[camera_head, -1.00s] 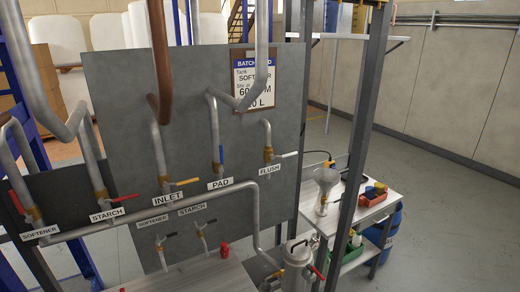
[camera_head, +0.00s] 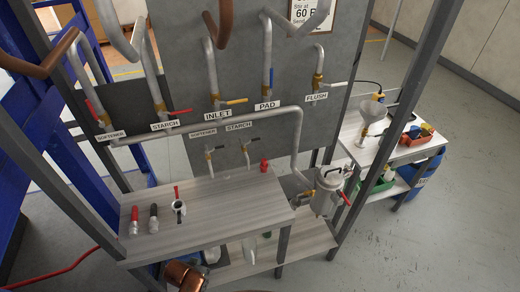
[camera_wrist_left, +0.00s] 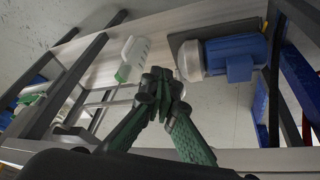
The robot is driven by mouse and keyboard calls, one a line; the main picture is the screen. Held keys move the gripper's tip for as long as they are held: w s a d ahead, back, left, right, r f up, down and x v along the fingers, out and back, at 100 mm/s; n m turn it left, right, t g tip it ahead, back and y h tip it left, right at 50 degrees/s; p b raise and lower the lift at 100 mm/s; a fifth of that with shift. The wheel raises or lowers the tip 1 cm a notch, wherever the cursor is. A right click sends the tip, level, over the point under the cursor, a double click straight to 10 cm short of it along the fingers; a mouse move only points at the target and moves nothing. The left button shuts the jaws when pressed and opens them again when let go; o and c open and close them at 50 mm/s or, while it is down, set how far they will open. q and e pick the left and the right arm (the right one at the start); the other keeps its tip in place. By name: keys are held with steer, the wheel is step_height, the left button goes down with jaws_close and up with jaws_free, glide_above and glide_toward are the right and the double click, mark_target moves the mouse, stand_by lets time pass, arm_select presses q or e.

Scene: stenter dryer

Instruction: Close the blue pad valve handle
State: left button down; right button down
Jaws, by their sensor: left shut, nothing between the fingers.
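The blue pad valve handle (camera_head: 271,77) points up along the grey pad pipe (camera_head: 267,45), above the PAD label (camera_head: 267,106). My left gripper (camera_wrist_left: 163,82) shows in the left wrist view, with its green and dark fingers closed together and nothing between them. It is by the lower shelf, near a blue motor (camera_wrist_left: 235,52) and a white bottle (camera_wrist_left: 132,52). I cannot make out its fingers in the head view, and it is not at the blue handle. My right gripper is not in view.
The yellow inlet handle (camera_head: 237,101) and white flush handle (camera_head: 337,84) stick out on either side of the pad valve. A bench (camera_head: 215,208) with several small tools stands below the pipes. A metal canister (camera_head: 325,190) stands right of the bench, and posts frame the rack.

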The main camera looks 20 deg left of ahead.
arm_select(q)
step_height(320, 180, up, 11)
steer(key=w+d+p, duration=0.1)
steer(key=w, duration=0.1)
steer(key=w+d+r+t+h, duration=0.1)
steer(key=w+r, duration=0.1)
steer(key=w, duration=0.3)
steer(key=w+d+r+t+h, duration=0.1)
steer(key=w+r+h, duration=0.1)
steer(key=w, duration=0.3)
steer(key=w+d+r+n+h, duration=0.1)
steer(key=w+r, duration=0.3)
steer(key=w, duration=0.1)
steer(key=shift+d+r+t, duration=0.1)
steer(key=shift+r+t, duration=0.05)
steer(key=shift+t, duration=0.25)
steer(key=w+r+n+t+h, duration=0.1)
steer(key=w+r+n+h, duration=0.1)
steer(key=w+r, duration=0.6)
steer(key=n+t+h, duration=0.5)
steer(key=n+h, duration=0.1)
glide_toward(271, 83)
steer(key=w+d+r+p, duration=0.2)
steer(key=w+d+p, duration=0.2)
steer(key=w+p, duration=0.1)
steer(key=shift+r, duration=0.2)
steer(key=shift+w+d, duration=0.1)
steer(key=shift+d, duration=0.05)
